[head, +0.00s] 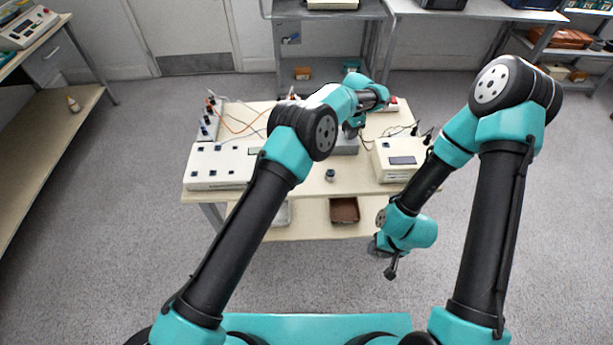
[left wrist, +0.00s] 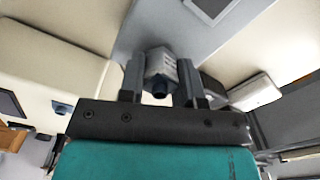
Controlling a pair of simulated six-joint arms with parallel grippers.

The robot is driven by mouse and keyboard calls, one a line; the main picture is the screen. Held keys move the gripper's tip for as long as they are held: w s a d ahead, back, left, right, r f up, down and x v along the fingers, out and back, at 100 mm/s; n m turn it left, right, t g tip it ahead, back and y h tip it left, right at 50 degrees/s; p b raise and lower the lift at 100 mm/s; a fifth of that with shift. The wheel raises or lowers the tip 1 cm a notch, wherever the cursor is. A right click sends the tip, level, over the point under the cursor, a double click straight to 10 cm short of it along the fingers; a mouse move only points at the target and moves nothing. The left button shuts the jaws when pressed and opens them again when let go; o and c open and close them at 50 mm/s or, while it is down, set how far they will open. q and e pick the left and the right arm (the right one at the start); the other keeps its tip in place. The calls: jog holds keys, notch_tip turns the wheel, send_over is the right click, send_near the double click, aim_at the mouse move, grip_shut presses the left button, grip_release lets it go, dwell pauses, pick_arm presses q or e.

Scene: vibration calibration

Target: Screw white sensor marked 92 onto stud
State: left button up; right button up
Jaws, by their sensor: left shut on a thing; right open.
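My left gripper (head: 351,130) is over the far middle of the bench, above a grey block (head: 346,147). In the left wrist view its two fingers (left wrist: 160,82) are shut on a white sensor (left wrist: 160,66) with a dark round connector end facing the camera. Small dark print shows on the sensor's side, too small to read. A grey surface lies behind the sensor. The stud is not visible, so I cannot tell whether the sensor touches it. My right gripper (head: 390,270) is open and empty, low in front of the bench's right side.
A white box (head: 220,167) stands on the bench's left and a cream instrument (head: 397,160) on its right. A small dark-topped piece (head: 330,175) stands near the front edge. Cables lie at the back. A brown tray (head: 344,211) is on the lower shelf.

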pick_arm(q)
jog(key=shift+m, duration=1.9)
jog(key=shift+m, duration=0.5)
jog(key=shift+r+m, duration=0.1)
jog(key=shift+m, duration=1.4)
jog(key=shift+m, duration=2)
